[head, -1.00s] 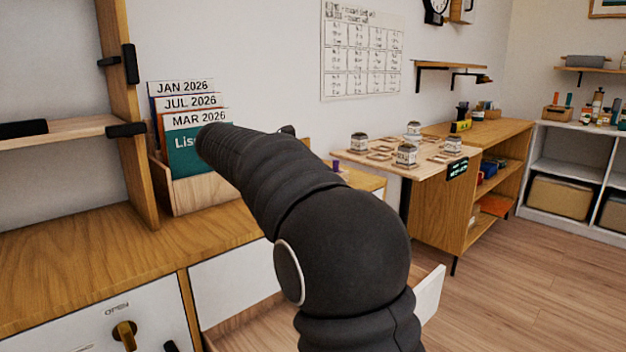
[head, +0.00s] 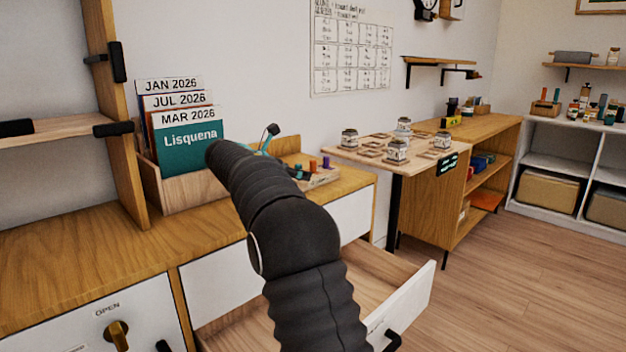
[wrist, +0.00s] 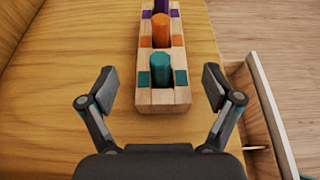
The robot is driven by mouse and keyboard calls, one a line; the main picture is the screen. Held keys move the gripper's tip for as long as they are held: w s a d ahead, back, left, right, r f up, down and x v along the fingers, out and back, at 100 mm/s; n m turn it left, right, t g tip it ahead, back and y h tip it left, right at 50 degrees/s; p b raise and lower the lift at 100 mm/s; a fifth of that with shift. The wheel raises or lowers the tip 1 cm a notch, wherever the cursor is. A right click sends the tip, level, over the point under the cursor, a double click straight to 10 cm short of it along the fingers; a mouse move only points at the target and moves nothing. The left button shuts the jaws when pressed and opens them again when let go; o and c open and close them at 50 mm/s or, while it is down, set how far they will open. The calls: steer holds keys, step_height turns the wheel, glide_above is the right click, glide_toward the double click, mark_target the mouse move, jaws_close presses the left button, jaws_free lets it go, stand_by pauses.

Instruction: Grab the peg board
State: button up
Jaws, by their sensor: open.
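The peg board (wrist: 162,96) is a narrow light-wood block with teal, orange and purple pegs and matching coloured squares. In the wrist view it lies on the wooden counter top (wrist: 85,40), running away from my gripper. My gripper (wrist: 160,82) is open, with one finger to each side of the board's near end and gaps on both sides. I cannot tell its height over the counter. In the head view the board (head: 322,176) shows at the counter's right end, partly hidden by my arm, and most of my gripper is hidden too.
A wooden holder (head: 180,195) with dated folders stands left of my arm. An open drawer (head: 410,300) juts out below the counter, and its edge shows at the right in the wrist view. A table with several jars (head: 397,150) stands beyond.

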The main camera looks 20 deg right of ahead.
mark_target(313, 178)
steer(key=shift+f+x, duration=0.1)
steer(key=shift+x, duration=1.3)
steer(key=shift+f+x, duration=0.15)
steer(key=shift+x, duration=1.25)
steer(key=shift+s+a, duration=0.1)
steer(key=shift+s, duration=0.1)
steer(key=c, duration=1.5)
